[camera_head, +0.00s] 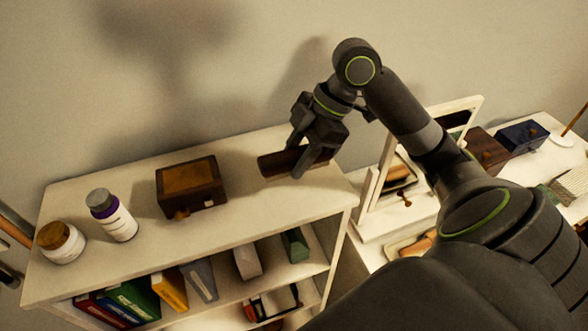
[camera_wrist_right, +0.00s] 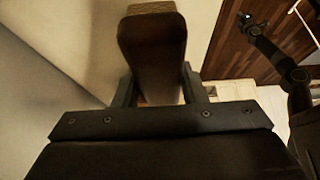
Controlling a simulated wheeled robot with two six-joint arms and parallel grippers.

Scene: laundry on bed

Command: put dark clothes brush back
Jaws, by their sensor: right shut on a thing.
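The dark brown clothes brush (camera_head: 279,162) is at the right end of the white shelf top. My right gripper (camera_head: 307,163) is shut on it from above. In the right wrist view the brush (camera_wrist_right: 152,45) shows between the two fingers of my right gripper (camera_wrist_right: 158,92), with its body reaching away from the palm. The brush is at or just above the shelf surface; I cannot tell if it touches.
On the white shelf top (camera_head: 130,256) stand a brown wooden box (camera_head: 190,187), a white bottle with a grey cap (camera_head: 112,215) and a jar (camera_head: 60,242). A white framed mirror (camera_head: 462,117) stands to the right. The top between box and brush is clear.

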